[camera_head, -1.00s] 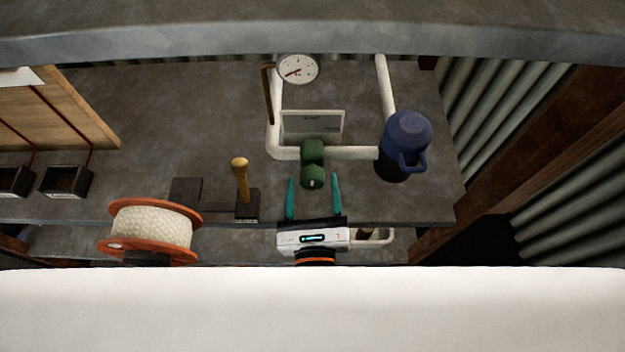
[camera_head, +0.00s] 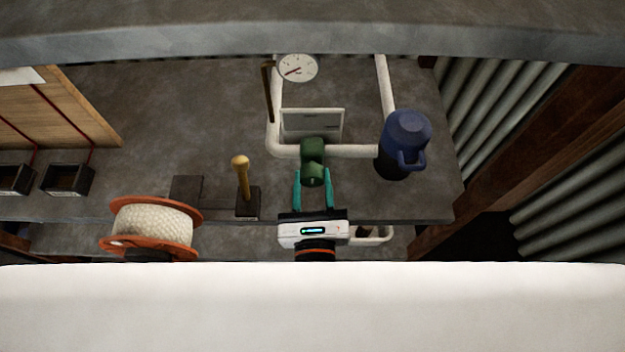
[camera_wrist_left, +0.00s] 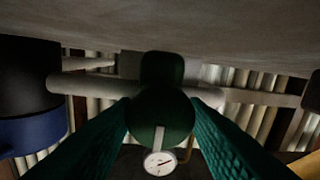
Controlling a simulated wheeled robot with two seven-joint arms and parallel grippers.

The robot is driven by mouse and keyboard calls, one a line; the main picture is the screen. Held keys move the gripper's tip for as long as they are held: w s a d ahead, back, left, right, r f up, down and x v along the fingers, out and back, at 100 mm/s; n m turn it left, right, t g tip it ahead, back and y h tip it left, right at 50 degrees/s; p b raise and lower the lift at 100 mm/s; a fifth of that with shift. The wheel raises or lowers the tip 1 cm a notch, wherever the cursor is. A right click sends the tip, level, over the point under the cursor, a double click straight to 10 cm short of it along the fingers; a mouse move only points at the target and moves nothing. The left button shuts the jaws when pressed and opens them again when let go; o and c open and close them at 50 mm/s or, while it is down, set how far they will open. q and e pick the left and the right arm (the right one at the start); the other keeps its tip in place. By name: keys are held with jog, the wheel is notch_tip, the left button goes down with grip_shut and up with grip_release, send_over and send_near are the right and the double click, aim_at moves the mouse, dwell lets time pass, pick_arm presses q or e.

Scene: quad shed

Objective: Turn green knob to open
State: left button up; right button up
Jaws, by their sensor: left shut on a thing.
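The green knob (camera_head: 313,174) sits on the front of a green valve body (camera_head: 312,148) on the white pipe (camera_head: 350,152). My left gripper (camera_head: 313,186) has its two teal fingers closed in on either side of the knob. My right gripper is not in view.
A blue jug (camera_head: 404,145) stands just right of the pipe. A round gauge (camera_head: 298,68) is above the valve. A shelf edge (camera_head: 300,42) runs overhead.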

pick_arm(q)
jog(key=m+p, duration=0.2)
jog(key=m, duration=0.2)
jog(key=shift+r+m+p, duration=0.1)
jog(key=shift+m+p, duration=0.2)
jog(key=shift+p, duration=0.1)
jog(key=m+p, duration=0.2)
jog(key=m, duration=0.2)
jog(key=shift+p, duration=0.35)
jog(key=m+p, duration=0.3)
jog(key=m, duration=0.2)
jog(key=shift+m+h+p, duration=0.3)
jog(key=shift+m+p, duration=0.7)
jog(key=shift+m, duration=1)
jog(key=shift+f, duration=0.2)
jog(key=o, duration=1)
jog(key=shift+c, duration=0.2)
jog(key=shift+s+f, duration=0.1)
jog(key=shift+f, duration=0.05)
